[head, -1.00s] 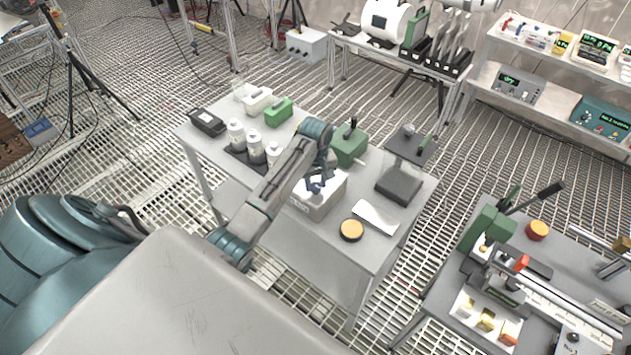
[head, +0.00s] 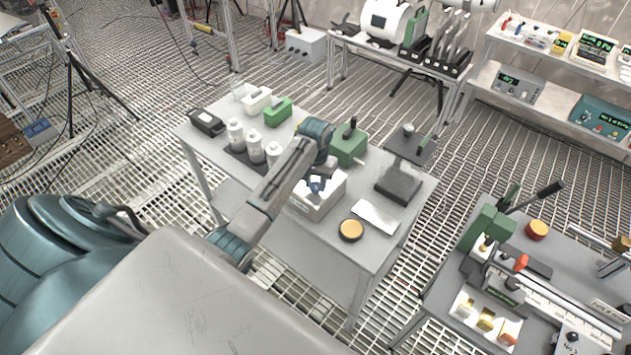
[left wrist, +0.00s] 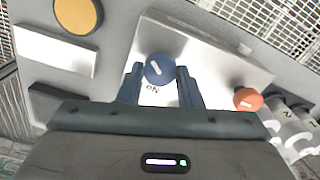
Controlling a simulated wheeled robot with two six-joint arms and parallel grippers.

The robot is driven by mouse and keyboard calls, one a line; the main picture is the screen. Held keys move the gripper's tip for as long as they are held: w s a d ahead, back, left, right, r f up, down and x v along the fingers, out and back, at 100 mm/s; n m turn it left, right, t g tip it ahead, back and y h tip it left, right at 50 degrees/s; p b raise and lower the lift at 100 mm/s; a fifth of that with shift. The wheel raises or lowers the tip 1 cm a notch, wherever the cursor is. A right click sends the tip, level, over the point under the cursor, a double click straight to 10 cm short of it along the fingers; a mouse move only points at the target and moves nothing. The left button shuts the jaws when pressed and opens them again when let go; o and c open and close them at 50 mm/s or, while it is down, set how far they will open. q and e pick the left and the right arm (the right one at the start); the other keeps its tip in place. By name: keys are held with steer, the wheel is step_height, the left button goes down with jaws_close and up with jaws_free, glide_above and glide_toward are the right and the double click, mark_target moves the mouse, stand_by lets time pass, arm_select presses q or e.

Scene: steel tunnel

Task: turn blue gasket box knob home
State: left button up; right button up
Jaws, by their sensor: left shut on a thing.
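A pale metal box (head: 322,205) stands on the grey table in the head view. Its bright top fills the middle of the left wrist view (left wrist: 205,60). A round blue knob (left wrist: 159,69) with a white pointer line sits on that top, with dark lettering beside it. My left gripper (left wrist: 160,78) is over the box, one finger on each side of the blue knob, shut on it. In the head view the left gripper (head: 316,186) comes down on the box and mostly hides the knob. An orange-red knob (left wrist: 248,99) is on the right in the wrist view. My right gripper is not in view.
A green box (head: 348,145) with a lever and a dark press stand (head: 399,185) are behind and right of the box. A yellow-topped disc (head: 351,230) and a white plate (head: 375,217) lie in front. White bottles (head: 254,145) stand left, near my arm.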

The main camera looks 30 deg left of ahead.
arm_select(q)
steer(key=m, duration=0.4)
steer(key=shift+m, duration=0.3)
steer(key=m, duration=0.5)
steer(key=shift+d, duration=0.1)
steer(key=m, duration=0.9)
steer(key=shift+s+m, duration=0.1)
steer(key=shift+m, duration=0.3)
steer(key=o, duration=1)
steer(key=shift+d, duration=0.1)
steer(key=shift+r, duration=0.1)
